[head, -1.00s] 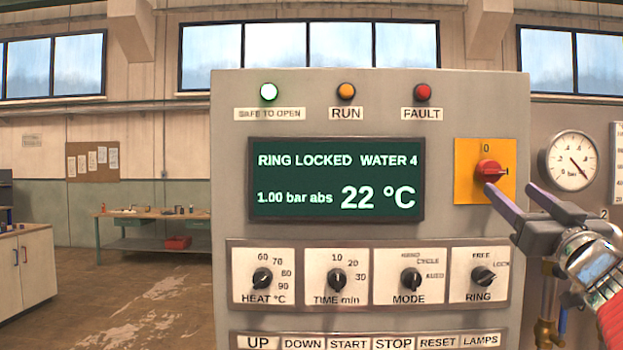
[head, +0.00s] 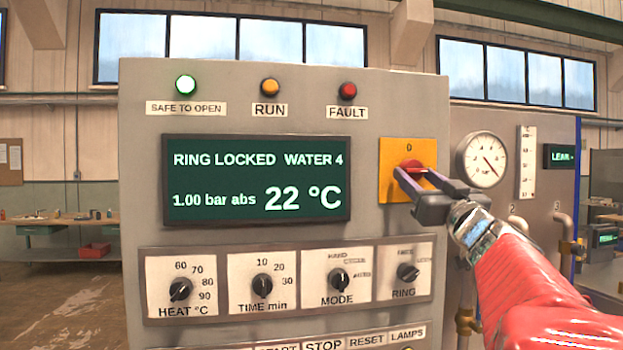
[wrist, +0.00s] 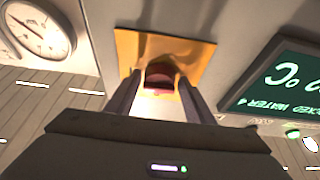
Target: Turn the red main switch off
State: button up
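The red main switch (head: 411,163) sits on a yellow square plate (head: 391,190) at the panel's upper right, with a 0 above it. My gripper (head: 413,174) is in front of it from the lower right, its two fingers apart and pointing at the knob. In the wrist view the red knob (wrist: 160,74) shows between the fingertips of my gripper (wrist: 159,80), with a small gap seeming to remain beside it. I cannot tell whether a finger touches it. The fingers hide much of the knob and its pointer in the head view.
The display (head: 256,179) reads RING LOCKED, WATER 4, 1.00 bar abs, 22 °C. The green SAFE TO OPEN lamp (head: 186,85) is lit. The RING knob (head: 407,272) lies below the switch, and a pressure gauge (head: 482,159) is to its right.

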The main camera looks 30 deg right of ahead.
jog(key=c, duration=0.7)
jog(key=shift+s+d, duration=0.1)
jog(key=shift+c, duration=0.5)
jog(key=shift+n, duration=0.7)
jog(key=shift+n+y, duration=0.4)
jog(key=shift+y, duration=0.2)
jog(key=n+y, duration=0.1)
jog(key=n, duration=0.1)
jog(key=n+y, duration=0.1)
jog(key=n, duration=0.1)
jog(key=n+y, duration=0.1)
jog(key=n, duration=0.2)
jog(key=shift+d+y, duration=0.3)
jog(key=n+y, duration=0.1)
jog(key=n, duration=0.1)
jog(key=n+g, duration=0.1)
jog(key=n, duration=0.1)
jog(key=n+y, duration=0.1)
jog(key=n, duration=0.2)
jog(key=shift+s+d+r+y, duration=0.15)
jog(key=shift+d+r+y, duration=0.05)
jog(key=shift+r+y, duration=0.1)
jog(key=n+g, duration=0.1)
jog(key=n, duration=0.2)
jog(key=n+g, duration=0.1)
jog(key=n, duration=0.2)
jog(key=shift+r+g+y, duration=0.2)
jog(key=shift+g+y, duration=0.1)
jog(key=shift+y, duration=0.1)
